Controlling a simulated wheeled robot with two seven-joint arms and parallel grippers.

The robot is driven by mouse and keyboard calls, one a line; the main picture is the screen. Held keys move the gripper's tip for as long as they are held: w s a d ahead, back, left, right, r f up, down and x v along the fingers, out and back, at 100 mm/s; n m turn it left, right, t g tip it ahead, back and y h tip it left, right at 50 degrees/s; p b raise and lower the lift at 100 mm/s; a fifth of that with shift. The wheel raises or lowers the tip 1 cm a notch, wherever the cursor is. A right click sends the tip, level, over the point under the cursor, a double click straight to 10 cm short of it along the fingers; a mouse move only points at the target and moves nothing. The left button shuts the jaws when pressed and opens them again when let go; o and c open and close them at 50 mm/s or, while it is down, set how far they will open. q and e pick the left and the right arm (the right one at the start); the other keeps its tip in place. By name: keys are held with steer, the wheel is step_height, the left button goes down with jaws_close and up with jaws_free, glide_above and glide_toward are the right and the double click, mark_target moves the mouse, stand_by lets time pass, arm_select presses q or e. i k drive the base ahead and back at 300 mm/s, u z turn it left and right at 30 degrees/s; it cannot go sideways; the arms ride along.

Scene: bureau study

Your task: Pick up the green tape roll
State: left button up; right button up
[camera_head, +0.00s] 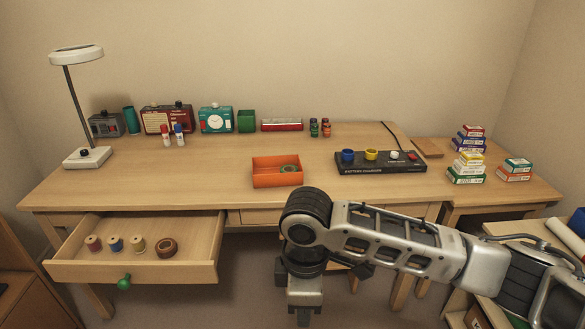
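The green tape roll (289,168) lies inside the orange tray (278,181) on the desk, near its right end. The tray's front wall hides its lower part. My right gripper (304,312) points down in front of the desk, below the tabletop edge and well short of the tray. Its fingertips are at the bottom of the picture, and I cannot tell whether they are apart. My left gripper is not in view.
An open drawer (131,268) at left holds several spools and a brown tape roll (167,247). A battery charger (381,169) stands right of the tray. A lamp (87,157) stands at left. The desktop around the tray is clear.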

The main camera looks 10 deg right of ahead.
mark_target(286, 168)
steer(key=z, duration=0.95)
steer(key=i, duration=1.2)
steer(key=u, duration=1.2)
steer(key=i, duration=0.9)
steer(key=u, duration=0.2)
